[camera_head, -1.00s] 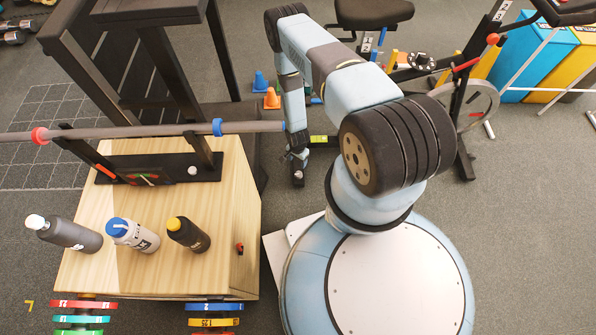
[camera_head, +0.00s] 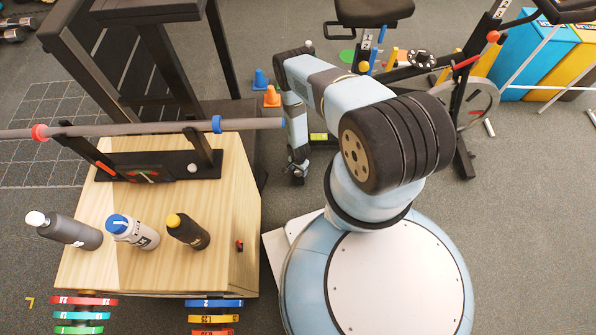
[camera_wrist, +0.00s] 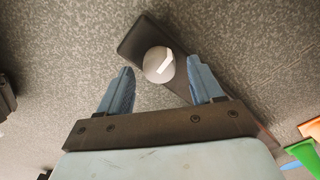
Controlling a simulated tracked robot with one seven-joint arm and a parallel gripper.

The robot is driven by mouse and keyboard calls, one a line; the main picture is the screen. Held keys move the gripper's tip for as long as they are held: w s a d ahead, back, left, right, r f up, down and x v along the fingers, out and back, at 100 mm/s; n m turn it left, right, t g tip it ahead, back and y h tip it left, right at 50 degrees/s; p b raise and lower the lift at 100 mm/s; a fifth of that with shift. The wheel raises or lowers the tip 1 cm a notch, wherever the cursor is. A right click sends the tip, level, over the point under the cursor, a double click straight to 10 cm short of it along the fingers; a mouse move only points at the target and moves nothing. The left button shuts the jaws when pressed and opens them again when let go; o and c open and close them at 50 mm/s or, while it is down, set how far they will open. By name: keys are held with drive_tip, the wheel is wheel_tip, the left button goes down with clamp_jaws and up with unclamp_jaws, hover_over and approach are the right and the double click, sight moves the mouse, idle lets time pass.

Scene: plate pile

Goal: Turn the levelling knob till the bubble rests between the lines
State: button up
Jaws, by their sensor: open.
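The levelling knob (camera_wrist: 158,64) is a pale round disc with a white bar across its face, near one end of a dark bar (camera_wrist: 134,38) in the wrist view. My gripper (camera_wrist: 160,66) is open, with one blue finger on each side of the knob and a visible gap on the left. I cannot tell how far the fingers reach down around it. In the head view, my gripper (camera_head: 298,170) is low over the floor, right of the wooden box. A yellow-green vial (camera_head: 318,137) shows close to it; its bubble and lines are too small to make out.
The wooden box (camera_head: 235,215) carries three bottles and a dark rack. A grey barbell (camera_head: 120,131) crosses above it, its end near my arm. Blue and orange cones (camera_head: 271,97) stand behind. An exercise bike (camera_head: 470,100) stands to the right. Open carpet lies at far right.

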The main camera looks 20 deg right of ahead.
drive_tip(key=shift+f, duration=0.6)
drive_tip(key=c, duration=1.1)
